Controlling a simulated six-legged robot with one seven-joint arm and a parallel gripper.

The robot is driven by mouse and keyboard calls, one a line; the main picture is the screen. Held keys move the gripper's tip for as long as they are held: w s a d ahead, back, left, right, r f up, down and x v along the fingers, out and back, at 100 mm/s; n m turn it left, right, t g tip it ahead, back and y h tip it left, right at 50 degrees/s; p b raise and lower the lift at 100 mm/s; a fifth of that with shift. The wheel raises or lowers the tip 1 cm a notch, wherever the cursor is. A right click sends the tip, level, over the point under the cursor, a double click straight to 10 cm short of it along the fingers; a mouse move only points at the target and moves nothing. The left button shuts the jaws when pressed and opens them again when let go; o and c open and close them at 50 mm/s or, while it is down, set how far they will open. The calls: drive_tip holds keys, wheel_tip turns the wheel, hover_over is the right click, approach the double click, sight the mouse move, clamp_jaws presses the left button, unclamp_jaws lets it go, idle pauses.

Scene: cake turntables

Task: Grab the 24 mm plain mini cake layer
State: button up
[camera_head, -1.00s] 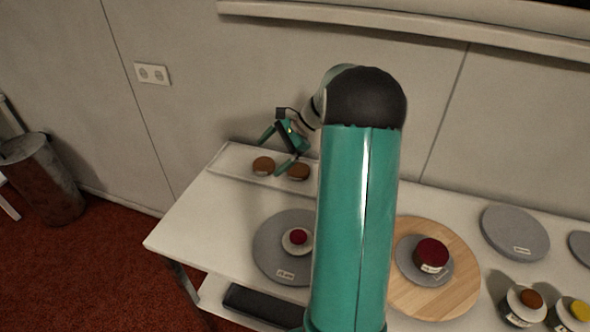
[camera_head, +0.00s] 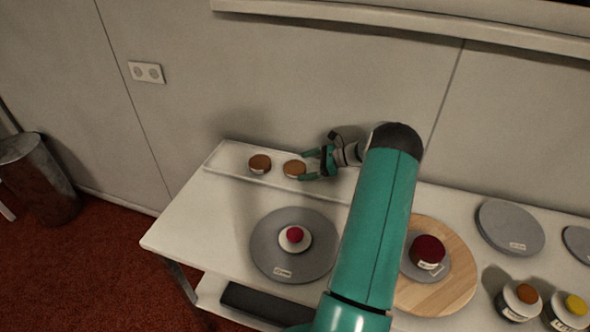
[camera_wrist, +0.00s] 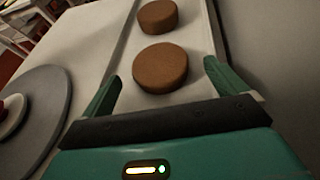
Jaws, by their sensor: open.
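Two round brown cake layers stand on a long pale tray (camera_head: 232,170) at the back left of the table. The nearer one to my gripper is the right-hand cake layer (camera_head: 294,169); it also shows in the wrist view (camera_wrist: 160,68). The other brown cake layer (camera_head: 260,163) is to its left, and farther off in the wrist view (camera_wrist: 157,17). I cannot read a size on either. My gripper (camera_head: 304,166) is open and empty, low over the tray. Its fingers (camera_wrist: 160,84) point at the right-hand layer, which lies between and just ahead of the fingertips.
A grey turntable (camera_head: 265,258) with a small red-topped piece stands in front of the tray. A wooden board (camera_head: 455,285) bears a dark red cake. More grey discs (camera_head: 510,225) and small jars stand at the right. The wall is close behind the tray.

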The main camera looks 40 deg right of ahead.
sight(295, 169)
drive_tip(key=x, duration=0.3)
drive_tip(key=shift+s, duration=0.1)
drive_tip(key=c, duration=1.1)
drive_tip(key=shift+o, duration=0.2)
drive_tip(key=shift+r, duration=0.15)
